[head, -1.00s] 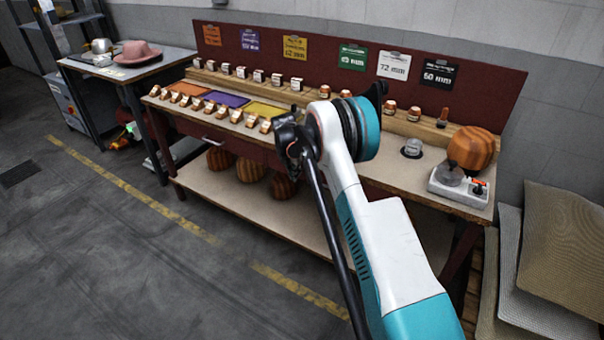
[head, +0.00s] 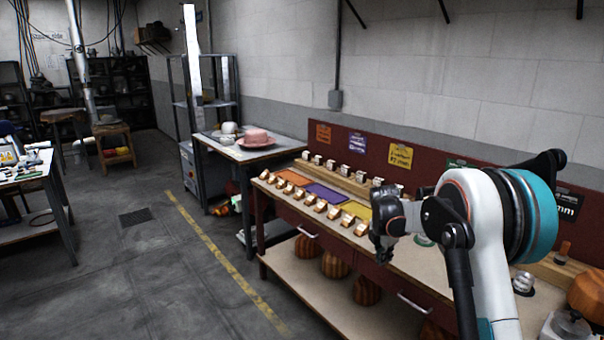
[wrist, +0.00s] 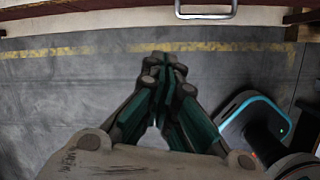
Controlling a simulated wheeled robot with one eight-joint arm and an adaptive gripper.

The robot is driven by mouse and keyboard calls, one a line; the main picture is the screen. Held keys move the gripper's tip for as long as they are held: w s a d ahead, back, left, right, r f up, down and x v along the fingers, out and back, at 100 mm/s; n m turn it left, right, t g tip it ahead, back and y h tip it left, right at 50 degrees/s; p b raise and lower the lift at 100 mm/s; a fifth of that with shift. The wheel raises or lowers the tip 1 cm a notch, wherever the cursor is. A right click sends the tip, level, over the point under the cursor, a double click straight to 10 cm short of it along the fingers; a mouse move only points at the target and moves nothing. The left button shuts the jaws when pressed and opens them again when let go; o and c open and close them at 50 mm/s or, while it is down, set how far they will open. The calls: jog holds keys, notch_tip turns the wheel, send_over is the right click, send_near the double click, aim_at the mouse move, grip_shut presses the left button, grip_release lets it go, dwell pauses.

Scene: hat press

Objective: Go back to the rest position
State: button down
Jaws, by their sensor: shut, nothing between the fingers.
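My gripper (head: 380,252) hangs at the end of my folded arm in the head view, in front of the long workbench (head: 370,290). In the wrist view my gripper (wrist: 162,68) has its dark green fingers together and nothing between them. It points down over the grey floor (wrist: 60,100). A drawer handle (wrist: 206,14) of the bench shows at the top of the wrist view, apart from the fingers.
The bench carries orange, purple and yellow mats (head: 325,193) and rows of small wooden blocks (head: 320,206). Round wooden forms (head: 335,262) sit on its lower shelf. A pink hat (head: 255,137) lies on a metal table behind. The floor (head: 130,270) at left is clear.

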jog(key=s+a+r+m+t+y, duration=0.1)
jog(key=s+a+r+m, duration=0.1)
jog(key=s+r+m, duration=0.65)
jog(key=s+a+r+m+t, duration=0.1)
jog(key=s+a+r+m, duration=0.2)
jog(key=s+r, duration=0.9)
jog(key=s+a+f+m+t, duration=0.1)
jog(key=s+m, duration=0.4)
jog(key=s, duration=0.7)
jog(key=s+a+f+m+t+y, duration=0.1)
jog(key=s+m, duration=0.5)
jog(key=s, duration=0.6)
notch_tip(320, 180, down, 3)
jog(key=shift+s+a+r+t, duration=0.2)
jog(key=shift+s+a+t, duration=0.1)
jog(key=shift+a+t, duration=0.3)
jog(key=shift+a, duration=0.1)
